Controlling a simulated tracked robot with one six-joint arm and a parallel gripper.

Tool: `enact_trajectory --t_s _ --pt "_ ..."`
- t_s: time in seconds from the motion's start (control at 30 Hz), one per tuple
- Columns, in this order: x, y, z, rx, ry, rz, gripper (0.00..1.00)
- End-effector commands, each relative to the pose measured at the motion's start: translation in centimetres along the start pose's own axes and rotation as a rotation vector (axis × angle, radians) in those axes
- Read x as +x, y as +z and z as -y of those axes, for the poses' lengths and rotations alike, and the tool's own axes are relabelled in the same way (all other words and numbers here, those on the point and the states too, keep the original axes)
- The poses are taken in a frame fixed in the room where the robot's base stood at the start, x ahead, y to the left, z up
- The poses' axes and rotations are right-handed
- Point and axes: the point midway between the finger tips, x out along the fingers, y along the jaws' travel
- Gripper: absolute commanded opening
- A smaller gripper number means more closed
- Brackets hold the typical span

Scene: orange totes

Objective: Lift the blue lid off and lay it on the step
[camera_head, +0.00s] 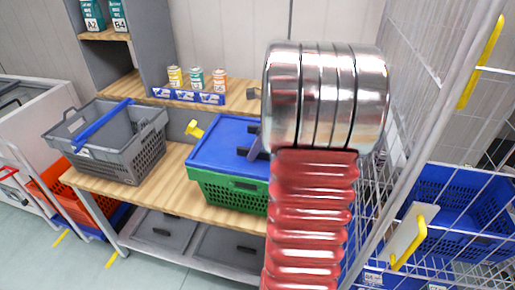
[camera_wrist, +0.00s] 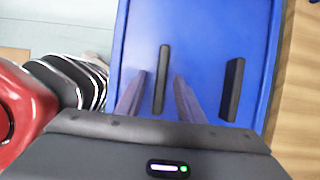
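The blue lid (camera_head: 222,143) lies on a green crate (camera_head: 228,190) on the wooden bench. In the wrist view the lid (camera_wrist: 205,35) fills the middle and carries two parallel black bars, a left bar (camera_wrist: 162,65) and a right bar (camera_wrist: 233,90). My gripper (camera_wrist: 157,95) is open over the lid, with one finger on each side of the left bar and gaps showing. It cannot be told how far the fingertips are above the lid. In the head view my red and silver arm hides the lid's right part and most of the gripper.
A grey basket (camera_head: 120,150) with a blue bar across it stands left on the bench (camera_head: 170,185). A raised wooden ledge (camera_head: 225,105) behind holds several cans and blue label holders. A wire cage (camera_head: 425,130) with a blue crate (camera_head: 455,205) is at right. Bare wood shows between basket and crate.

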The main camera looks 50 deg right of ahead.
Motion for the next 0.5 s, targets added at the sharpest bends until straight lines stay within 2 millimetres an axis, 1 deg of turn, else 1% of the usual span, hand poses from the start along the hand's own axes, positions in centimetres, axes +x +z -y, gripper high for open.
enact_trajectory --t_s 0.43,0.5 --pt "-0.05 0.00 0.02 0.000 0.000 0.000 0.34" --pt "-0.06 0.00 0.02 0.000 0.000 0.000 0.29"
